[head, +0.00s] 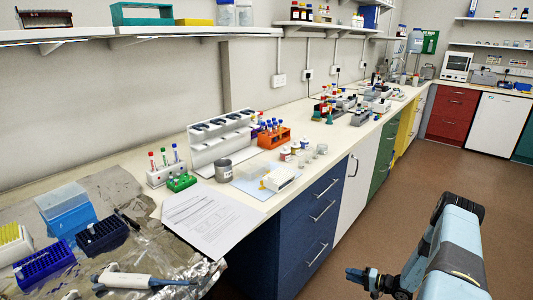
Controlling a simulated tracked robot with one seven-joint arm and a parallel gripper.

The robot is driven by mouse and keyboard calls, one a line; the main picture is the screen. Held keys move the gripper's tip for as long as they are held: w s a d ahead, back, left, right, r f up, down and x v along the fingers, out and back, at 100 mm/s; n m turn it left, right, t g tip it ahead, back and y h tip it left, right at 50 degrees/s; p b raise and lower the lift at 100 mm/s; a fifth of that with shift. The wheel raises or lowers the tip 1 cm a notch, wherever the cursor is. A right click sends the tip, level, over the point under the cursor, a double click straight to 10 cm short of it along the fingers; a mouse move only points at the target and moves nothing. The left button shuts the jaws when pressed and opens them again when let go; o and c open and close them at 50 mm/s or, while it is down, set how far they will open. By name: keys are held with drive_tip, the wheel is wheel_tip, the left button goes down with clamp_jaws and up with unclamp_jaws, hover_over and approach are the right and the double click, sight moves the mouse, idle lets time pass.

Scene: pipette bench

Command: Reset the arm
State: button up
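My arm (455,240) shows at the lower right in the head view, blue-grey with dark joints, over the brown floor and clear of the bench. A dark wrist-like end (370,278) points left at the bottom of the picture. I see nothing clearly held at that end.
The long bench (290,195) runs along the left wall, with blue drawers (315,222) nearest my arm. A pipette (140,279) lies on crumpled foil at the near left. White papers (213,220) lie beside it. The brown floor (440,150) is open.

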drive_tip(key=w+a+r+n+g+h, duration=0.1)
drive_tip(key=a+r+n+g, duration=0.15)
drive_tip(key=r, duration=1.05)
drive_tip(key=w+a+r+n+g+h, duration=0.1)
drive_tip(key=a+r+g, duration=0.15)
drive_tip(key=r, duration=0.95)
drive_tip(key=w+a+r+n+g, duration=0.1)
drive_tip(key=a+r+n+g, duration=0.15)
drive_tip(key=r, duration=1.05)
drive_tip(key=s+a+r+n+h, duration=0.1)
drive_tip(key=s+a+r+h, duration=0.15)
drive_tip(key=s+r, duration=0.45)
drive_tip(key=s+a+r+h, duration=0.2)
drive_tip(key=s+a+r, duration=0.1)
drive_tip(key=r, duration=0.8)
drive_tip(key=s+r+t+h, duration=0.1)
drive_tip(key=s+r+h, duration=0.1)
drive_tip(key=s+r, duration=0.3)
drive_tip(key=s+a+r+t+h, duration=0.1)
drive_tip(key=s+r, duration=0.4)
drive_tip(key=s, duration=0.8)
drive_tip(key=s+r+t+h, duration=0.2)
drive_tip(key=s+r, duration=0.3)
drive_tip(key=s, duration=0.4)
drive_tip(key=shift+a+t+h, duration=0.2)
drive_tip(key=shift+t+h, duration=0.15)
drive_tip(key=shift+h, duration=0.4)
drive_tip(key=shift+w+a, duration=0.1)
